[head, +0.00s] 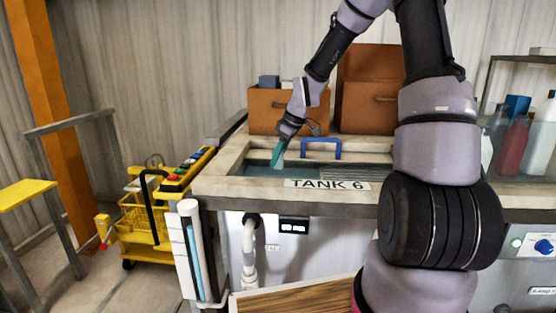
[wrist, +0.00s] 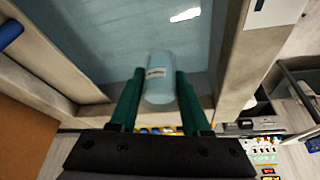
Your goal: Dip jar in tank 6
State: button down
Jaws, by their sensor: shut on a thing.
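Tank 6 (head: 327,184) is a pale-rimmed basin of blue liquid with its name on the front rim. My gripper (head: 278,155) reaches down over the left part of this tank in the head view. In the wrist view my gripper (wrist: 160,76) has its green fingers on both sides of a light blue jar (wrist: 159,88) with a small white label, and is shut on it. The liquid (wrist: 125,30) fills the view behind the jar. The jar is hard to make out in the head view, and I cannot tell whether its lower end is in the liquid.
A blue handle (head: 321,142) stands at the tank's back rim. Brown boxes (head: 365,95) stand behind the tank. Bottles (head: 513,145) stand at the right. A yellow cart (head: 140,222) is on the floor at the left.

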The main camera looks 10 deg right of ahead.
notch_tip(320, 180, up, 9)
jog(key=shift+r, duration=0.2)
dwell(0.5)
jog(key=shift+d, duration=0.1)
